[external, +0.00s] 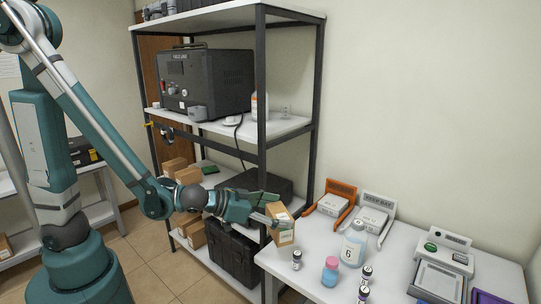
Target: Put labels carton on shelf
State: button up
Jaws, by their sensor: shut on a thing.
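My gripper (270,216) is shut on a small brown carton (283,231) with a white label patch. It holds the carton at the left end of the white table, beside the shelf's front post; whether the carton touches the table I cannot tell. The shelf (285,128) is a black-framed rack with white boards. Its middle board carries a large dark machine. Its lower board (224,174) holds several brown cartons (188,175) at the left and a dark case, partly hidden by my arm.
The white table (318,277) holds small vials (297,259), a pink-and-blue bottle (330,271), a larger clear bottle (354,243), an orange tray (331,204), a grey tray (372,218) and a scale-like device (441,262). A black case (231,252) sits at the shelf's bottom.

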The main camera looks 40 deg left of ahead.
aim_at(267, 208)
jog(key=a, duration=0.4)
jog(key=s+a, duration=0.1)
jog(key=shift+a, duration=0.4)
jog(key=w+a+f+n+y+p, duration=0.1)
jog(key=w+a+n+y, duration=0.25)
jog(key=a, duration=1.45)
jog(key=w+a+f+n+y+p, duration=0.15)
jog(key=a+n+y, duration=0.3)
jog(key=a, duration=1.35)
jog(key=w+a+n+y+p, duration=0.1)
jog(key=w+a+n+y, duration=0.3)
jog(key=a, duration=1.4)
jog(key=w+a+f+b, duration=0.1)
jog(key=w+a+f, duration=0.2)
jog(key=w, duration=1)
jog(key=w+a+f+m+t+b, duration=0.1)
jog(key=w+a+f+b, duration=0.1)
jog(key=w, duration=1.2)
jog(key=shift+w+a+f, duration=0.3)
jog(key=shift+a+f, duration=0.25)
jog(key=shift+a, duration=0.7)
jog(key=shift+f, duration=0.15)
jog(key=shift+f+b, duration=1.1)
jog(key=shift+f, duration=1.9)
jog(key=shift+f, duration=0.1)
